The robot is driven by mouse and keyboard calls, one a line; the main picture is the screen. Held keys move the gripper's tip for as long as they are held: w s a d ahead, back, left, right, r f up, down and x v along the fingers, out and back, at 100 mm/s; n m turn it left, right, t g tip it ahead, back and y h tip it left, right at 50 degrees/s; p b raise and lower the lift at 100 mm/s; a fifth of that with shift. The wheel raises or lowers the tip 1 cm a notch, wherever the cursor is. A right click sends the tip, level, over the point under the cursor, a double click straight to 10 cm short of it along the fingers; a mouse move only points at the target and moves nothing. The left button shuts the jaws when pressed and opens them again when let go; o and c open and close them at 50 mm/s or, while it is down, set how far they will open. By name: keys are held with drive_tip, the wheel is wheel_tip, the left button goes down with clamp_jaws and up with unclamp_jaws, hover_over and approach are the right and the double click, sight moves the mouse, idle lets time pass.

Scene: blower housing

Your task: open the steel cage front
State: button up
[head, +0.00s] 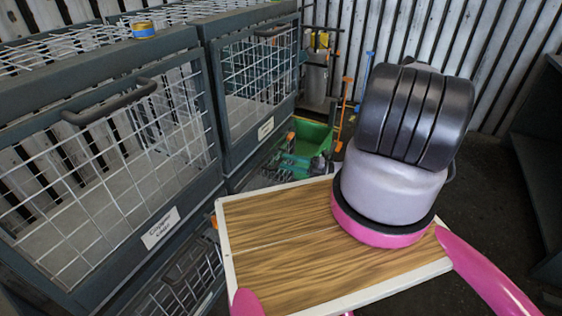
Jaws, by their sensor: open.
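Two dark-framed cages with white wire-mesh fronts stand side by side on the left of the head view. The near front (105,160) looks shut and has a dark bar handle (110,101) at its top. Its label (160,228) seems to begin with "Copper". The farther front (257,75) also looks shut, with a dark handle (271,31) at its top. Its label (266,128) is too small to read, so I cannot tell which is the steel cage.
A blue and yellow roll (143,30) lies on top of the near cage. Another mesh front (180,286) shows low on the left. A green bin (310,138) stands beyond the cages. A dark shelf (540,150) stands at the right edge. Some dark floor is clear on the right.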

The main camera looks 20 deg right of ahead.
sight(281, 159)
drive_tip(key=shift+x, duration=1.55)
drive_tip(key=shift+c, duration=0.4)
clamp_jaws()
